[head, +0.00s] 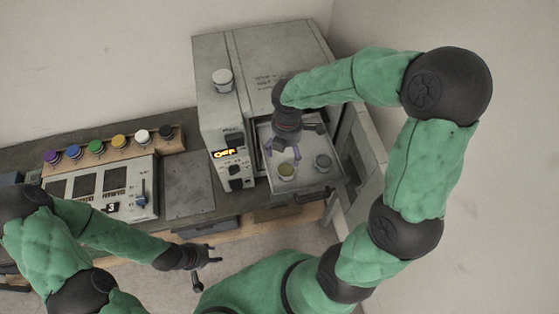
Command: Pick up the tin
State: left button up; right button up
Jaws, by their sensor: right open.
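Which item is the tin is hard to tell. A small round container with a yellowish inside (286,171) and a dark grey round one (322,162) stand on the pulled-out light tray (318,184) of the grey oven-like machine (270,60). My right gripper (291,148) is open, pointing down over the tray, just above and behind the yellowish container. A purple piece shows by its fingers, partly hidden. No held object is visible. My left gripper (207,270) is open and empty, low in front of the bench.
A white lidded jar (222,80) stands on the machine's top. A rack of several coloured-capped pots (115,143) sits behind a control panel (105,188) on the left. A bare grey plate (189,184) lies between panel and machine. The machine's open door (362,150) stands right of the tray.

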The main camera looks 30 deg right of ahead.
send_over(287, 170)
jog(key=f, duration=0.4)
jog(key=shift+s+a+f, duration=0.1)
jog(key=shift+s+f, duration=0.05)
jog(key=shift+s, duration=0.15)
jog(key=shift+w+f, duration=0.35)
jog(key=shift+f, duration=0.2)
jog(key=f, duration=0.4)
jog(key=shift+s, duration=0.2)
jog(key=shift+w+f, duration=0.15)
jog(key=shift+f, duration=0.3)
jog(key=c, duration=1.3)
